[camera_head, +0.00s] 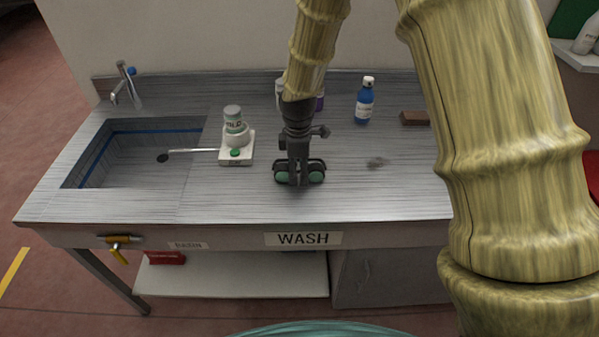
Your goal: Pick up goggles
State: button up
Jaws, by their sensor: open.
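The goggles (316,178), dark-framed with green lenses, lie on the grey wash counter (220,207) right of the middle of its front part. My gripper (299,180) points straight down over the goggles from above, with its fingers at the middle of the frame between the two lenses. It is open. The fingers hide the centre of the goggles, and I cannot tell whether they touch it.
A blue bottle (364,102), a brown block (414,118) and a grey scrap (377,162) are to the right. The sink basin (140,155) is at left. The counter's front is clear.

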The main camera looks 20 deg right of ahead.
jog(key=c, duration=1.1)
jog(key=shift+r, duration=0.1)
